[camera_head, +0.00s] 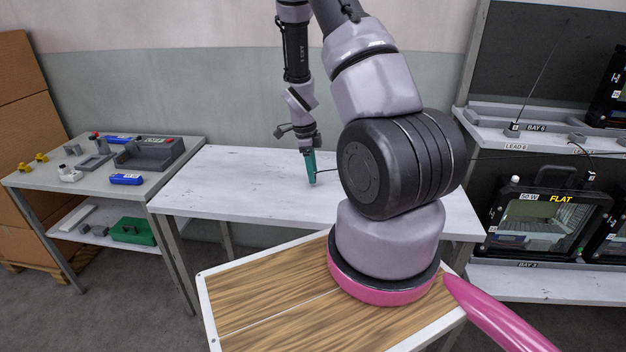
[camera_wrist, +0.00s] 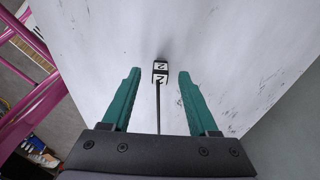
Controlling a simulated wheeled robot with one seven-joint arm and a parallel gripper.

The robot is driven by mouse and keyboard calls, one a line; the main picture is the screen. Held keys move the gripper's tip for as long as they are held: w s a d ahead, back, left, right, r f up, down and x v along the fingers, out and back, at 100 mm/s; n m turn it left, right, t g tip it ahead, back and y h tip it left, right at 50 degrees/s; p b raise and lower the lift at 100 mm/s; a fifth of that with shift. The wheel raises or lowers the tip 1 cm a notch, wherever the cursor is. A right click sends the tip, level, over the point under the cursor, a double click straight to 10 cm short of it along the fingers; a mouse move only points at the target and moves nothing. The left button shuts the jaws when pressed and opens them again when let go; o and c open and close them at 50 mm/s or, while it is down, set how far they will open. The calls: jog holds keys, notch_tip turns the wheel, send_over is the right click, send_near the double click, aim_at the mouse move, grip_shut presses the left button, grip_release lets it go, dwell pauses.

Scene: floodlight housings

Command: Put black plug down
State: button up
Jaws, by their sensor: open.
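The black plug (camera_wrist: 160,66) with a white label marked 2 lies on the white table (camera_wrist: 100,40) in the wrist view. Its dark cable runs from it back toward my gripper. My gripper (camera_wrist: 158,78) has green fingers, spread apart on either side of the plug and cable, with clear gaps to both. In the head view my gripper (camera_head: 310,182) points down at the white table (camera_head: 220,185). The plug is not clear in the head view, but a thin dark cable shows beside the fingers.
A side table (camera_head: 125,192) at the left holds a grey tray (camera_head: 150,153), blue items and small parts. A shelf (camera_head: 540,270) at the right holds a floodlight (camera_head: 545,225) labelled FLAT. The white table is bare left of my gripper.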

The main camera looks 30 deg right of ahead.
grip_shut()
